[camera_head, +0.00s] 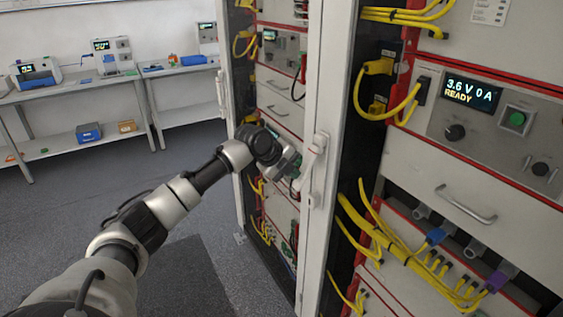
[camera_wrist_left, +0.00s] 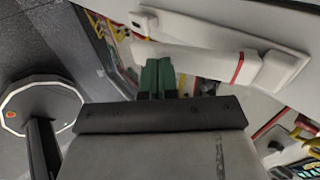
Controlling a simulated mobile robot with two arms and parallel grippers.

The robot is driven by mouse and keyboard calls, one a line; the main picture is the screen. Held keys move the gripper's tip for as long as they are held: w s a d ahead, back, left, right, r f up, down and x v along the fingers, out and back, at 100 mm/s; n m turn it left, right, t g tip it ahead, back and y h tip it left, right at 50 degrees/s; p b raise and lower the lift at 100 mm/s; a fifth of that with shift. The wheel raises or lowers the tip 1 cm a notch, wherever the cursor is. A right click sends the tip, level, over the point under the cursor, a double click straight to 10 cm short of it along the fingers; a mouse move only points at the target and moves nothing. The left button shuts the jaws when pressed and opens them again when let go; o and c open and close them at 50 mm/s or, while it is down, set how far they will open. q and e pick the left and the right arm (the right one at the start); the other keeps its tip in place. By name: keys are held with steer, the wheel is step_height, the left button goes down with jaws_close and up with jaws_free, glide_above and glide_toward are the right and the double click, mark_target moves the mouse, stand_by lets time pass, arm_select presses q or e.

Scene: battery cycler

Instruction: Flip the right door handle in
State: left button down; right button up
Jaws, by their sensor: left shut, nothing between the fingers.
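The white door handle (camera_head: 315,152) is on the narrow edge of an open cabinet door (camera_head: 325,80) in the middle of the head view. It looks tilted away from the door face. In the left wrist view the long white handle (camera_wrist_left: 200,55) with a red stripe crosses the upper part, just beyond the fingertips. My left gripper (camera_head: 294,170) is just left of the handle. In the left wrist view its green fingers (camera_wrist_left: 157,74) are together and empty. I cannot tell whether they touch the handle. My right gripper is not in view.
Cabinet racks with yellow cables (camera_head: 385,240) and a display (camera_head: 471,93) reading "3.6 V 0 A READY" stand at the right. Another door edge (camera_head: 230,100) is left of the opening. Grey benches (camera_head: 100,80) with instruments line the back wall. The floor at the left is clear.

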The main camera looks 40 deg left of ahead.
mark_target(303, 178)
arm_select(q)
steer(key=shift+w+d+f, duration=0.1)
steer(key=shift+w, duration=0.15)
steer(key=shift+f, duration=0.1)
steer(key=shift+f+b, duration=0.25)
steer(key=shift+b, duration=0.4)
steer(key=w+f+t+h+b, duration=0.1)
steer(key=t+b, duration=0.1)
steer(key=b, duration=0.3)
steer(key=w+d+f+t+h+b, duration=0.1)
steer(key=f+t+b, duration=0.1)
steer(key=b, duration=0.4)
steer(key=shift+w, duration=0.2)
steer(key=shift+w+d+r+t+b, duration=0.1)
steer(key=shift+w+d+t+b, duration=0.1)
steer(key=shift+t+b, duration=0.4)
steer(key=shift+r, duration=0.15)
